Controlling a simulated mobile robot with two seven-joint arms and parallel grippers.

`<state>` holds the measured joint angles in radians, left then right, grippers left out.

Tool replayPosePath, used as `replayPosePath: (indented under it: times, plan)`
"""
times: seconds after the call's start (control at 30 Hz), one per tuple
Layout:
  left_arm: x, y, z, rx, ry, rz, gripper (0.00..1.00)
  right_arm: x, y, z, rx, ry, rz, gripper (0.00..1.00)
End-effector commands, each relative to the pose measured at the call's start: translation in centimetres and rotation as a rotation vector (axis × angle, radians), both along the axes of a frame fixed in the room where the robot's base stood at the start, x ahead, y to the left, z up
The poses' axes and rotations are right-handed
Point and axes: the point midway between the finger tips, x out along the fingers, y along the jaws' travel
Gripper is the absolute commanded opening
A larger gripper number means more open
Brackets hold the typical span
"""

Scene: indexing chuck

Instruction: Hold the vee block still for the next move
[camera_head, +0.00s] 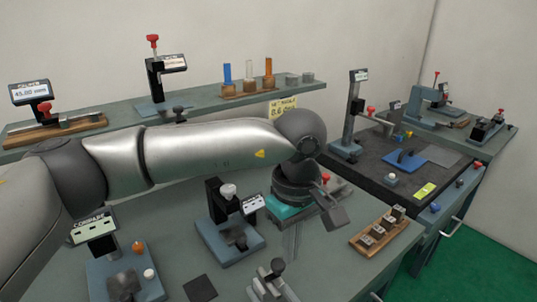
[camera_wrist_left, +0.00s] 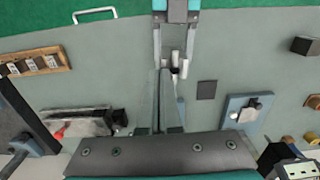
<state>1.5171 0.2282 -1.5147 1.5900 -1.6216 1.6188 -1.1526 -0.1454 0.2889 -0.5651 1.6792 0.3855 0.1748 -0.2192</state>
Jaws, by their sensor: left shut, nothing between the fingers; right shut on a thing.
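What looks like the vee block (camera_head: 270,272), a small grey piece with a dark knob, sits low in the head view near the front of the bench. My right gripper (camera_head: 268,290) is shut on it, its fingers at the bottom edge of the picture. In the left wrist view the right gripper (camera_wrist_left: 176,52) reaches down from the top, with pale cylindrical parts and a dark middle at its fingertips. My left gripper (camera_head: 291,256) is shut and empty, pointing down above the bench just behind the block. Its slim fingers (camera_wrist_left: 160,78) partly overlap the scene in the wrist view.
A blue-based stand (camera_head: 230,240) and a dark square pad (camera_head: 200,288) are to the left. A wooden block rack (camera_head: 384,232) is to the right. A display device (camera_head: 95,228) stands far left. Bare bench lies between the block and the rack.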

Motion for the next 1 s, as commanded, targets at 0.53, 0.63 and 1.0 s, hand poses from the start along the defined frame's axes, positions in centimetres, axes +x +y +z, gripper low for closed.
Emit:
replayPosePath:
  times: [0.53, 0.63, 1.0]
  plan:
    - [-0.08, -0.05, 1.47, -0.001, 0.001, -0.002, 0.00, -0.07, 0.02, -0.21, -0.001, 0.007, 0.001, 0.70]
    - [-0.08, -0.05, 1.47, -0.001, 0.002, -0.002, 0.00, -0.05, 0.02, -0.16, 0.000, 0.004, 0.001, 0.81]
    - [-0.08, -0.05, 1.46, -0.001, 0.002, -0.002, 0.00, -0.01, 0.00, -0.03, 0.000, 0.001, 0.000, 0.97]
